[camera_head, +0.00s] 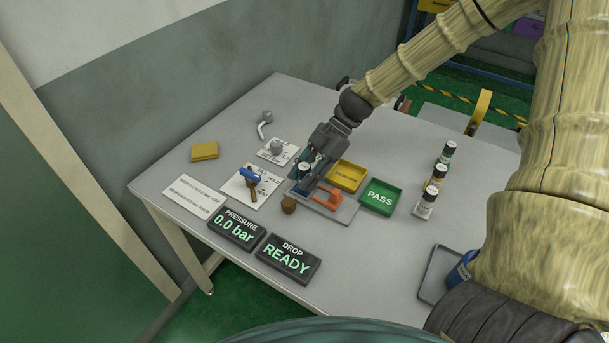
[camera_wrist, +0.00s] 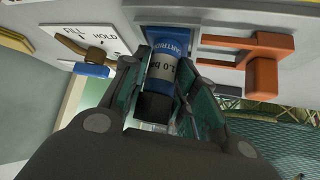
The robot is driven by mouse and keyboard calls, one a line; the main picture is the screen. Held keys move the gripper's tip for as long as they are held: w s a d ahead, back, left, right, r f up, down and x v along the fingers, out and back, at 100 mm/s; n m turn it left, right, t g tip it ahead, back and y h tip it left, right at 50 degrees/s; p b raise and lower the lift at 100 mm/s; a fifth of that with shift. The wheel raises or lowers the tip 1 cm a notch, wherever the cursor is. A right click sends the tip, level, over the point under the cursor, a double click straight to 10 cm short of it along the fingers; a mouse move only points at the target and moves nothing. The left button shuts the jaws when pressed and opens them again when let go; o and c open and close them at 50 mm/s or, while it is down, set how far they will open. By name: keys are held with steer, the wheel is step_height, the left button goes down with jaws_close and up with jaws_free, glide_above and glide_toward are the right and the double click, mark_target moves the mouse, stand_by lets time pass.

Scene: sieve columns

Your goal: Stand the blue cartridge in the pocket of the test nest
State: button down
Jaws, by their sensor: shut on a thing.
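The blue cartridge (camera_wrist: 164,68) is between the fingers of my gripper (camera_head: 311,166) in the wrist view, its black cap toward the camera and its blue, lettered end away. My gripper is shut on it. In the head view the cartridge's dark top (camera_head: 303,168) shows beside the fingers, at the left end of the grey test nest (camera_head: 340,212). The nest carries an orange clamp (camera_head: 328,197), which also shows right of the cartridge in the wrist view (camera_wrist: 262,60). The fingers partly hide the pocket. I cannot tell whether the cartridge's lower end is inside it.
A blue-handled valve (camera_head: 250,176) stands left of the nest, with a small brown knob (camera_head: 288,204) in front. A yellow tray (camera_head: 347,175) and a green PASS tray (camera_head: 380,197) lie to the right. Several vials (camera_head: 437,178) stand farther right. Two displays (camera_head: 287,259) sit at the front edge.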

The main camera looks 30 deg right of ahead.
steer(key=c, duration=1.1)
jaws_free()
steer(key=shift+r, duration=0.1)
steer(key=v, duration=1.2)
steer(key=shift+b, duration=0.45)
